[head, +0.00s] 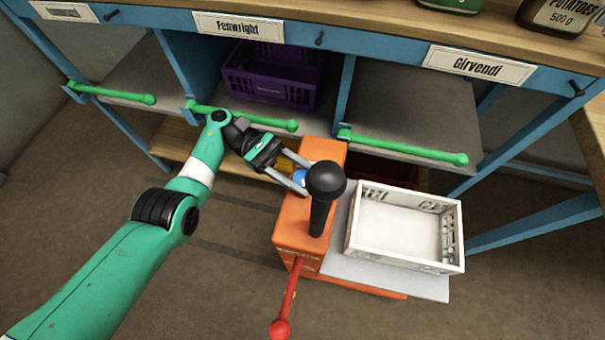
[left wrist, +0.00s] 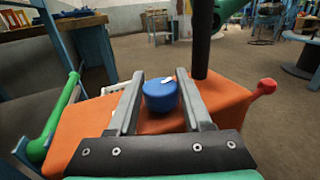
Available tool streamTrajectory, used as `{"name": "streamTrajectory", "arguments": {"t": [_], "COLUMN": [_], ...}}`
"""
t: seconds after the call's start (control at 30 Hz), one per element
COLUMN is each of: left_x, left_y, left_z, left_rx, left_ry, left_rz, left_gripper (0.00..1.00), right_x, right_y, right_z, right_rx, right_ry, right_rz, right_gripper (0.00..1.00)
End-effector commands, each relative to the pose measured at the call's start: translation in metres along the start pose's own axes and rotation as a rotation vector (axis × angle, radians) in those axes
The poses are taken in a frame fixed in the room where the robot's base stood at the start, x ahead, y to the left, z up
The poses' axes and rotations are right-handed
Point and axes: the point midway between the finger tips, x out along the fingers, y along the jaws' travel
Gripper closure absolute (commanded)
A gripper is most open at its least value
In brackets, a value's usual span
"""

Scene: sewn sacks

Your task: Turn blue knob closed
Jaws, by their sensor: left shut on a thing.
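The blue knob (head: 299,178) sits on top of the orange machine body (head: 293,225), partly hidden behind a black ball-topped lever in the head view. In the left wrist view the blue knob (left wrist: 160,97) shows a short white mark on its top, pointing toward the far right. My left gripper (head: 305,180) reaches in from the left with one finger on each side of the knob and is shut on it. Its two fingers (left wrist: 158,92) flank the knob in the left wrist view. My right gripper is in neither view.
The black lever (head: 325,184) stands upright close beside the fingers. A red-knobbed handle (head: 281,327) sticks out at the front. A white crate (head: 405,260) rests on a grey plate to the right. Behind are blue shelves with green rails (head: 400,148) and a purple crate (head: 270,80).

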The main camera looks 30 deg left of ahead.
Motion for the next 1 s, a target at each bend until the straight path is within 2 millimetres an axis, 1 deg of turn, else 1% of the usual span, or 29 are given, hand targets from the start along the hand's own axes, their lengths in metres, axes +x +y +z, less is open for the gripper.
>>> {"name": "streamTrajectory", "arguments": {"t": [0.37,0.4,0.53,0.57,1.0], "left_x": [0.0002,0.0002,0.0002,0.0001,0.0001], "left_y": [-0.0002,-0.0002,-0.0002,-0.0001,-0.0001], "left_z": [-0.0016,-0.0016,-0.0014,-0.0013,-0.0007], "left_rx": [-0.003,-0.003,-0.002,-0.002,-0.001], "left_ry": [0.002,0.002,0.002,0.002,0.001], "left_rz": [-0.002,-0.001,-0.001,-0.001,-0.002], "left_gripper": [1.00,0.45,0.21,0.20,0.20], "right_x": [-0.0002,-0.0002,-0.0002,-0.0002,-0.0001], "right_y": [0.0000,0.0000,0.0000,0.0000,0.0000], "right_z": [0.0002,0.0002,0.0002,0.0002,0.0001], "right_rx": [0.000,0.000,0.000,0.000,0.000], "right_ry": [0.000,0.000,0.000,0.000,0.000], "right_rz": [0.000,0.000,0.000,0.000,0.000], "right_gripper": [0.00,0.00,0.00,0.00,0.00]}}
